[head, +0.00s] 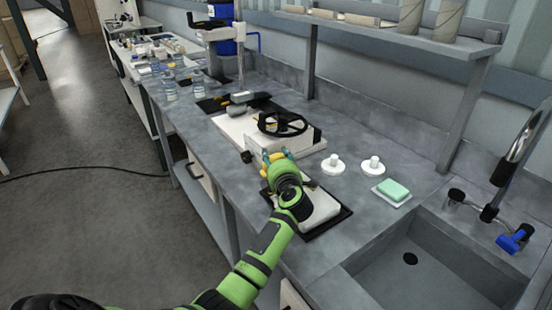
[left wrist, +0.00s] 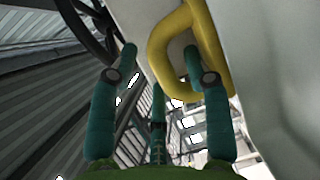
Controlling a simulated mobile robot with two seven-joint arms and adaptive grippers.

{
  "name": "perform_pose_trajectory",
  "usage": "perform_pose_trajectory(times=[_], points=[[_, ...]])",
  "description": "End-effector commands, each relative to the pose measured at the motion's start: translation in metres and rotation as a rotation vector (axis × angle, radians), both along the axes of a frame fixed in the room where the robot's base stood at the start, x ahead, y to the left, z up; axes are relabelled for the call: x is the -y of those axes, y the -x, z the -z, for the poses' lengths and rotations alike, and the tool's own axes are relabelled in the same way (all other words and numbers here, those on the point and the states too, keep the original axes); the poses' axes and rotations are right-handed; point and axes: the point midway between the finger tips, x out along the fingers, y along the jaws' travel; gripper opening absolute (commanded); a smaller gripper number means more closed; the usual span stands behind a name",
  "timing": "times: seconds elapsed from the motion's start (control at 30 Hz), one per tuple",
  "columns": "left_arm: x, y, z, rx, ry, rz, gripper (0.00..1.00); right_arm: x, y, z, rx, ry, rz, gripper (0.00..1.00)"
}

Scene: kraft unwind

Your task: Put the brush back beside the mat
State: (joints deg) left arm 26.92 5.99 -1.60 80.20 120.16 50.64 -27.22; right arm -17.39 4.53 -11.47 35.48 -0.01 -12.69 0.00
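My left gripper (head: 275,159) is over the near edge of the counter, beside a white machine. In the left wrist view its teal fingers (left wrist: 160,58) are spread apart. A yellow looped handle (left wrist: 157,62) passes between them, with the right finger's tip within the loop's outline; I cannot tell whether they touch. I cannot tell whether this handle belongs to the brush. No brush head can be made out. A black mat (head: 334,222) lies under a pale block (head: 322,209), partly hidden by my left wrist. My right gripper is not in view.
The white machine (head: 235,127) with a black handwheel (head: 283,124) stands just beyond the gripper. Two white knobbed discs (head: 333,165) and a green sponge (head: 392,190) on a white dish lie to the right. A sink (head: 420,262) is at the front right. Clear bottles (head: 170,88) stand far left.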

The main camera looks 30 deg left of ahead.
Motion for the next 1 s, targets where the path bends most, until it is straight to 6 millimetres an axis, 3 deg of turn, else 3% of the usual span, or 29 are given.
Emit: perform_pose_trajectory(times=[0.37,0.8,1.0], points=[[0.007,0.006,-0.004,0.000,0.001,0.001,0.49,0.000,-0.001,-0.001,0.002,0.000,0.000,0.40],[0.068,0.068,-0.013,0.001,0.004,0.001,0.49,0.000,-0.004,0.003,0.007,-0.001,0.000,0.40],[0.082,0.082,-0.016,0.000,0.001,0.000,0.49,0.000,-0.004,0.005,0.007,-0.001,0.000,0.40]])
